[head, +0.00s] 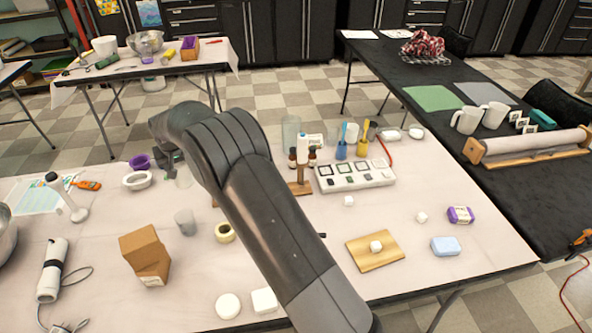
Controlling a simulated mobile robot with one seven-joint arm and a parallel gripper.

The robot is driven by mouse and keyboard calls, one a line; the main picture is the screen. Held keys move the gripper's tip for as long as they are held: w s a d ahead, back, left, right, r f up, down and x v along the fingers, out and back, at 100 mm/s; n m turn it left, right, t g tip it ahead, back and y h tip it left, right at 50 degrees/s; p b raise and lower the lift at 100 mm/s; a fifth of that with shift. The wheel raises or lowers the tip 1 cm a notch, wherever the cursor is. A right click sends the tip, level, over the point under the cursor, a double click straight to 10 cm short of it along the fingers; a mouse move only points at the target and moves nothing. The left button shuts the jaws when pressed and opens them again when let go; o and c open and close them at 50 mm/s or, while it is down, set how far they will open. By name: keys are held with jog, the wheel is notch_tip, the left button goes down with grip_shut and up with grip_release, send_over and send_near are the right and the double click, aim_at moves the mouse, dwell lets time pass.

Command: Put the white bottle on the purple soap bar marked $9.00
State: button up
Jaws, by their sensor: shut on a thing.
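My dark arm crosses the picture from the lower right to the upper left and covers the middle of the table. I cannot make out my gripper's fingers or anything between them. A purple soap bar (460,214) with a pale label lies near the table's right edge, with nothing on it. Its price is too small to read. A white bottle-like thing (309,141) shows by the amber bottles (312,156), just right of my arm. I cannot tell whether it is the white bottle of the task.
A pale blue bar (445,246) lies just below the purple soap. A wooden board (361,252) bears a small white cube (376,246). A white box with square panels (345,177) stands behind. Cardboard boxes (148,262) stand at left. The table around the purple soap is mostly clear.

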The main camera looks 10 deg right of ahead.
notch_tip(320, 180, up, 22)
jog(key=w+d+m+h, duration=0.1)
jog(key=w+d+m, duration=0.15)
jog(key=d, duration=1.95)
jog(key=w+d+m+h, duration=0.2)
jog(key=d+m, duration=0.2)
jog(key=d, duration=1.9)
jog(key=s+d+m+h, duration=0.1)
jog(key=s+d+m, duration=0.1)
jog(key=s+d, duration=0.85)
jog(key=s+d+m+g, duration=0.15)
jog(key=s+d, duration=0.35)
jog(key=d, duration=1)
jog(key=s+d+m+h, duration=0.1)
jog(key=s+d+m, duration=0.2)
jog(key=s+d, duration=0.7)
jog(key=s+d+m, duration=0.3)
jog(key=s+d, duration=0.9)
jog(key=s, duration=0.2)
notch_tip(320, 180, down, 18)
jog(key=shift+g, duration=0.35)
jog(key=shift+w+a+f, duration=0.4)
jog(key=shift+w+f, duration=1.4)
jog(key=shift+f, duration=0.05)
jog(key=shift+w+a+f, duration=0.35)
jog(key=shift+w+f, duration=1.5)
jog(key=shift+w+a+f, duration=0.4)
jog(key=shift+w+f, duration=1.4)
jog(key=shift+f, duration=0.05)
